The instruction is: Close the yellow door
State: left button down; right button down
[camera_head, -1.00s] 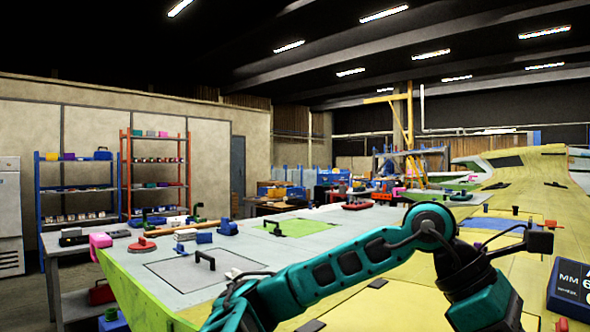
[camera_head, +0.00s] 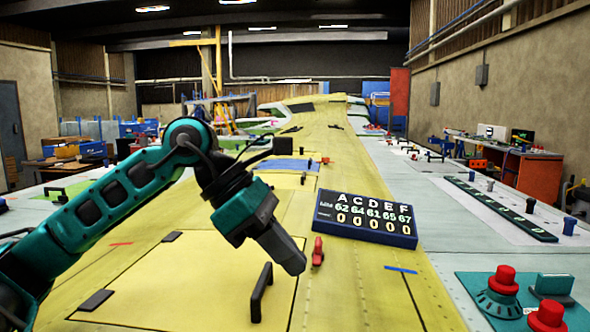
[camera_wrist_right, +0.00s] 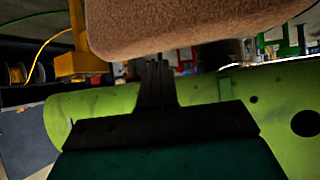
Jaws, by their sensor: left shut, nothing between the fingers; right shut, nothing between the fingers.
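A large yellow door (camera_head: 180,280) with dark edge lines lies in the yellow wing surface in the head view. It looks flat, with dark hinge pieces on its left side and an upright black handle (camera_head: 262,292) near its right side. My left gripper (camera_head: 292,262) is shut and empty, pointing down to the right above the door, close to the handle. I cannot tell whether it touches anything. My right gripper (camera_wrist_right: 157,80) shows shut and empty in the right wrist view, below a brown, rough-surfaced thing (camera_wrist_right: 195,28).
A dark blue display board (camera_head: 365,220) with numbers stands right of the door, beside a red clamp-like piece (camera_head: 317,252). A teal panel with red knobs (camera_head: 505,280) is at lower right. A smaller yellow panel and a blue patch (camera_head: 288,165) lie farther along the wing.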

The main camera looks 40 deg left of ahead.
pick_arm(q)
notch_tip(320, 180, up, 9)
jog(key=shift+w+d, duration=0.15)
jog(key=shift+d, duration=0.15)
jog(key=shift+f, duration=0.1)
